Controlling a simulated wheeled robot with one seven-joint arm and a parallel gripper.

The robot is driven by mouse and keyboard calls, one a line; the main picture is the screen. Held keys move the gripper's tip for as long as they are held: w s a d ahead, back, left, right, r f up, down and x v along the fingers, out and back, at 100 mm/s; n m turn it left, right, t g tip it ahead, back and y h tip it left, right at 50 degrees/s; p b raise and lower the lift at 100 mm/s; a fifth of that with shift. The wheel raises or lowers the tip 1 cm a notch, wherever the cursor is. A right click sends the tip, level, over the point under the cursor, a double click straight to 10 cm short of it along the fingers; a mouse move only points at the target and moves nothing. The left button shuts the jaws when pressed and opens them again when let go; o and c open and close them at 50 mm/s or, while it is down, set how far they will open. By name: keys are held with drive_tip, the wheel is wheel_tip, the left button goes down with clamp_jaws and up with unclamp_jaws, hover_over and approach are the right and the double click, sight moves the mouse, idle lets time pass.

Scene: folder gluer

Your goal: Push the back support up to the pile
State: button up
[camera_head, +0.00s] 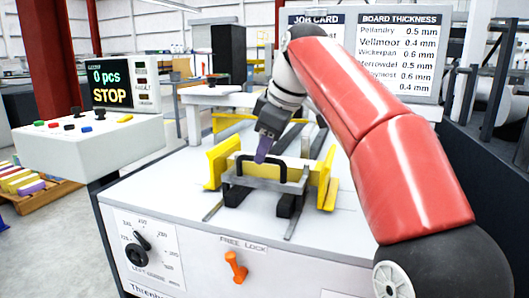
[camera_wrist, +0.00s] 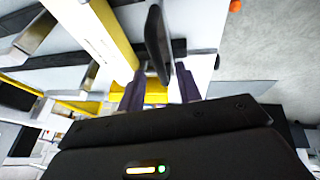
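The back support (camera_head: 265,184) is a low grey bar with a black arched handle (camera_head: 229,168), across the front of the feed between two yellow side guides. The pile, a pale yellow block (camera_head: 247,157), stands just behind it; any gap between them is hard to judge. My gripper (camera_head: 262,156) points down at the handle, its purple fingers at the top bar. In the wrist view my gripper (camera_wrist: 160,88) has its fingers apart, with the black handle (camera_wrist: 158,42) between them and slight gaps showing. The pale yellow block (camera_wrist: 101,30) lies left of it.
The left yellow guide (camera_head: 217,161) and right yellow guide (camera_head: 327,177) flank the feed closely. An orange lever (camera_head: 235,266) marked FREE LOCK is on the front panel, with a dial (camera_head: 137,252) to its left. A control box (camera_head: 92,138) reads STOP. The front tabletop is clear.

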drive_tip(key=shift+w+a+f, duration=0.15)
drive_tip(key=shift+f, duration=0.35)
clamp_jaws()
